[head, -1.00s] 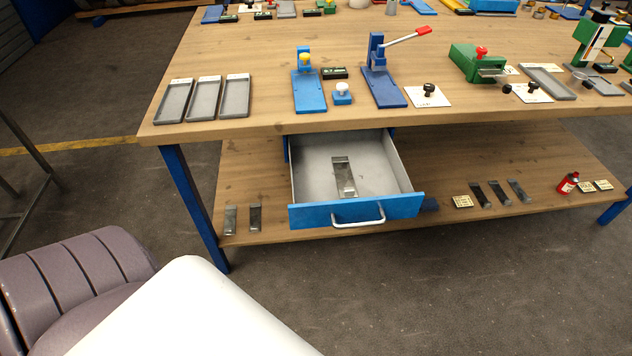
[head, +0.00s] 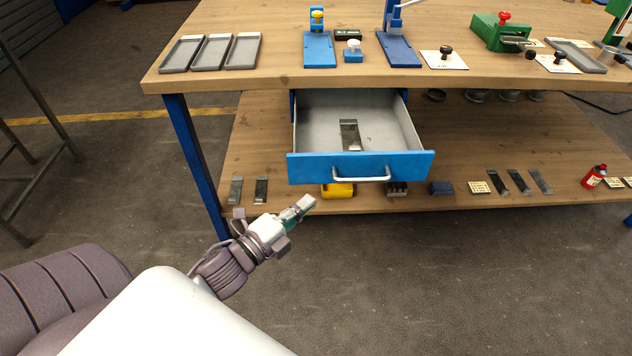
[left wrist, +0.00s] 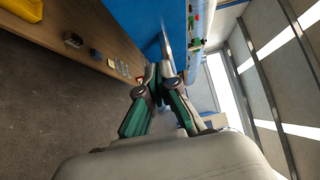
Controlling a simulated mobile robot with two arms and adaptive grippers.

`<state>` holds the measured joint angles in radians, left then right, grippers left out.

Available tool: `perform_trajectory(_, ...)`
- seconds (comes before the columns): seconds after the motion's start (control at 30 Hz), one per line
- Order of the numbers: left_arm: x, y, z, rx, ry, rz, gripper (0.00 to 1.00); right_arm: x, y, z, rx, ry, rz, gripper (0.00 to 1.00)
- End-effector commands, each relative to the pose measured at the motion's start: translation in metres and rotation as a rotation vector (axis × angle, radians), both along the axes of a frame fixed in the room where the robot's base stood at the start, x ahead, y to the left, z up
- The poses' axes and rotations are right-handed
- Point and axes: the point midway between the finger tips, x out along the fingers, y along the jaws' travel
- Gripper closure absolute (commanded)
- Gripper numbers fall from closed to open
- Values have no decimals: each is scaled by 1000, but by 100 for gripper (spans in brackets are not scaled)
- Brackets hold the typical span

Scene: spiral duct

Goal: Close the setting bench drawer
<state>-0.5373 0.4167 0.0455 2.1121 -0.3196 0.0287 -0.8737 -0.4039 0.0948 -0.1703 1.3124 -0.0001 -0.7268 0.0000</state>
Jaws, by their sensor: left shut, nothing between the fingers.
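The setting bench drawer (head: 305,168) stands open under the tabletop in the head view. Its front is blue with a pale bar handle (head: 361,177), and a grey metal piece (head: 350,136) lies inside on the drawer floor. My left gripper (head: 306,203) is shut and empty, in front of the drawer, below and to the left of its front panel, apart from it in the picture. In the left wrist view the gripper's fingers (left wrist: 158,84) point toward a blue surface (left wrist: 140,18), likely the drawer front. My right gripper is not in view.
The wooden bench top (head: 270,72) carries trays (head: 212,52), blue presses and a green tool. The lower shelf (head: 440,150) holds dark strips, a yellow item (head: 338,190) and a red bottle (head: 594,176). A blue bench leg (head: 196,165) stands left of the drawer. The floor in front is clear.

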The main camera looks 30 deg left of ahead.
Motion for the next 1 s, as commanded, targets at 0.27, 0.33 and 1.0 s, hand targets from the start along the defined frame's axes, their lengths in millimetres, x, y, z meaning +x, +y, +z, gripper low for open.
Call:
perform_trajectory(0.27,53,1,-1,4,0,1,100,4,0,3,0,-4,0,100)
perform_trajectory(0.33,61,6,-1,3,0,1,100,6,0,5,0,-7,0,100)
perform_trajectory(1.0,75,16,-1,-2,2,1,100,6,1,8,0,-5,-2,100)
